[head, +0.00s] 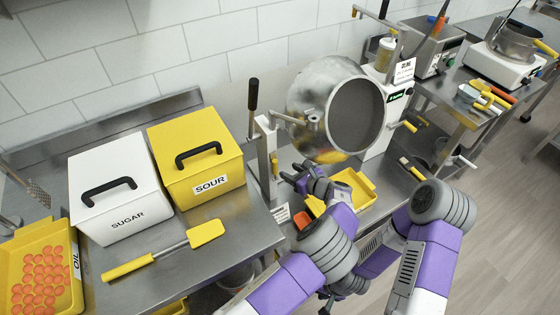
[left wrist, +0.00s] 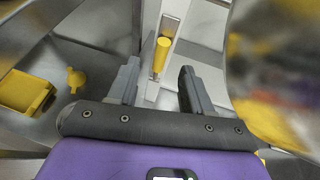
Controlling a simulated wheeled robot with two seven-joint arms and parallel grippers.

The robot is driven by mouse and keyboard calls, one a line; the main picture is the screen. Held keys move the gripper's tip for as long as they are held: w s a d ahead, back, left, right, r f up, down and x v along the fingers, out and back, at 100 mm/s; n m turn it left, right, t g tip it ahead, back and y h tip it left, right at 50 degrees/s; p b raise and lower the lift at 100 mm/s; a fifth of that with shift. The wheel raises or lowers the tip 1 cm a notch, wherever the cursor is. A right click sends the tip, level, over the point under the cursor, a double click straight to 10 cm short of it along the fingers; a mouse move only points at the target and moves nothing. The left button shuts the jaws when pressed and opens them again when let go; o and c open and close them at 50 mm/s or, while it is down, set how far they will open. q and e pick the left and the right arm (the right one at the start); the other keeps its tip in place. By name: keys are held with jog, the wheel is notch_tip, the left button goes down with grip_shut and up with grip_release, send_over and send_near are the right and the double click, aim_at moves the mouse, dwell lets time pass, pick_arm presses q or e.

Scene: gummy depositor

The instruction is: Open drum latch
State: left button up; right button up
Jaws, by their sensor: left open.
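The round steel drum (head: 312,85) is mounted on a machine at the centre of the head view, its wide mouth facing right. A steel stand (head: 264,140) holds its left side. A small yellow-tipped latch handle (head: 275,166) shows low on that stand. In the left wrist view, the yellow handle (left wrist: 161,52) lies between the fingers, with no visible contact. My left gripper (head: 300,172) is open below the drum, just right of the handle; it also shows in the left wrist view (left wrist: 159,76). My right arm is at the right; its gripper is not clearly visible.
A yellow tray (head: 366,188) lies under the drum beside my left gripper. A black-handled lever (head: 253,95) rises left of the drum. White SUGAR (head: 115,185) and yellow SOUR (head: 195,150) boxes and a yellow spatula (head: 205,233) occupy the left table. Floor is free at right.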

aim_at(277, 165)
pick_arm(q)
jog(key=shift+d+f+b+x, duration=0.1)
jog(key=shift+b+x, duration=0.2)
jog(key=shift+x, duration=1.1)
jog(key=shift+d+f+b+x, duration=0.15)
jog(key=shift+b+x, duration=0.15)
jog(key=shift+x, duration=1.15)
jog(key=shift+d+f+b+x, duration=0.1)
jog(key=shift+b+x, duration=0.2)
jog(key=shift+x, duration=1.1)
pick_arm(e)
jog(key=shift+w+f, duration=0.25)
jog(key=shift+f, duration=0.35)
jog(key=shift+w+f, duration=0.2)
jog(key=shift+f, duration=0.4)
pick_arm(q)
jog(key=shift+w, duration=0.1)
grip_shut()
